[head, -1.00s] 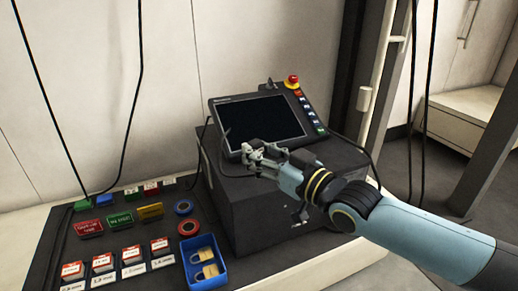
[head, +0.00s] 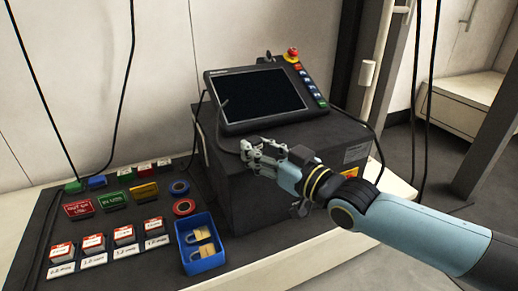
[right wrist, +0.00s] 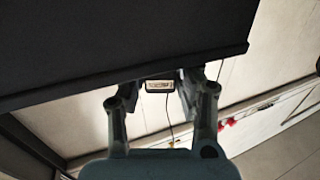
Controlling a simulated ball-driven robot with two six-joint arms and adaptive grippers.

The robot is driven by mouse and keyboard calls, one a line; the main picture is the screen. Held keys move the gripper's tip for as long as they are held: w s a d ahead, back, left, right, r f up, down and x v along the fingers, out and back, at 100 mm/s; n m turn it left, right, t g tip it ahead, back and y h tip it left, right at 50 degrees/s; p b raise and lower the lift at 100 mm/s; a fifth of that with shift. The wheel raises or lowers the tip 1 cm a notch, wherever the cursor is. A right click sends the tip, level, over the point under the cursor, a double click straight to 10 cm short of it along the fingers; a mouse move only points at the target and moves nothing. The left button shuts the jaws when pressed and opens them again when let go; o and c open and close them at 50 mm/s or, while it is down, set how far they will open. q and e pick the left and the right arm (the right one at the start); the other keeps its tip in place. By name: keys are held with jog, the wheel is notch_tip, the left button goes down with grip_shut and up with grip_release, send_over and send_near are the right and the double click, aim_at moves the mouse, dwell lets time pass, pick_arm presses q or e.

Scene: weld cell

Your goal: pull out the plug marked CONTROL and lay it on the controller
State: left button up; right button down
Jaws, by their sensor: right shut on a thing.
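The controller (head: 262,200) is a dark box at the middle of the bench in the head view. My right gripper (head: 249,152) is over the near part of its top. It is shut on a small dark plug (right wrist: 158,86) with a pale label, seen between the fingers in the right wrist view; the lettering is too small to read. A thin cable hangs from the plug there. In the head view the fingers mostly hide the plug, and I cannot tell whether it touches the controller's top. My left gripper is not in view.
A teach pendant (head: 258,97) with a dark screen and a red button (head: 292,53) rests tilted on the controller's back part. A blue tray (head: 191,266) with padlocks, tape rolls (head: 184,207) and several labelled blocks lie on the bench at left. Cables hang around the controller.

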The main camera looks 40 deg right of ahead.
jog(key=c, duration=0.9)
grip_release()
jog(key=shift+o, duration=0.2)
jog(key=s+d, duration=0.1)
jog(key=s, duration=1.1)
jog(key=shift+d, duration=0.15)
